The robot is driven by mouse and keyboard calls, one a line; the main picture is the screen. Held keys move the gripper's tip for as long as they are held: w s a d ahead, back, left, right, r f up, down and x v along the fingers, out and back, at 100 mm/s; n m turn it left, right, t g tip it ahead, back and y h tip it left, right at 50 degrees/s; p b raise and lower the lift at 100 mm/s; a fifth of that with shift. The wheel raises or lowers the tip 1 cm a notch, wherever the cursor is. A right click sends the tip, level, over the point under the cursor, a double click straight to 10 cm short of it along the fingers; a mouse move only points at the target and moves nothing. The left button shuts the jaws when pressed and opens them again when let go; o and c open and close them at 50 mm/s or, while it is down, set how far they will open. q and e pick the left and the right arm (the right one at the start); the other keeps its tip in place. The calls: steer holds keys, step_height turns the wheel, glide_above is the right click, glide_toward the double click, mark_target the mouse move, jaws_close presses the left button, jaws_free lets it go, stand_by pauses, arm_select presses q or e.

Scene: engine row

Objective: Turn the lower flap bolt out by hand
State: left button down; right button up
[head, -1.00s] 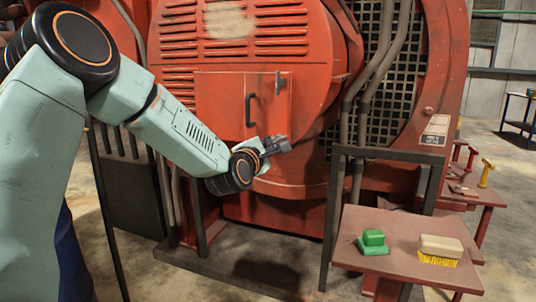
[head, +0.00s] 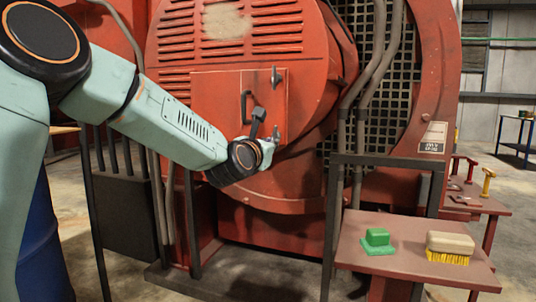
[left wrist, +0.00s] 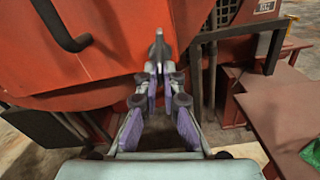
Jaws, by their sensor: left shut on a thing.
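The red flap (head: 262,90) on the engine housing has a black handle (head: 245,105) and an upper bolt (head: 275,76) at its right edge. My left gripper (head: 267,130) is at the flap's lower right corner. In the left wrist view its jaws (left wrist: 161,78) are shut on the lower flap bolt (left wrist: 158,48), a grey wing-shaped piece standing up between the fingertips. In the head view the fingers mostly hide this bolt. I cannot tell how far it is turned out. My right gripper is not in view.
A small red-brown table (head: 400,248) at the lower right holds a green block (head: 377,241) and a yellow-bristled brush (head: 450,247). Dark frame posts (head: 333,225) and grey pipes (head: 362,90) stand right of the flap.

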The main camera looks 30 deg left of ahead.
arm_select(q)
steer(key=shift+d+r+n+b, duration=0.1)
steer(key=shift+r+n+b, duration=0.2)
steer(key=shift+n+b, duration=0.65)
steer(key=shift+n, duration=0.35)
steer(key=c, duration=1.5)
jaws_free()
steer(key=shift+w+f, duration=0.1)
steer(key=shift+f, duration=0.2)
step_height(320, 180, up, 10)
steer(key=shift+r, duration=0.1)
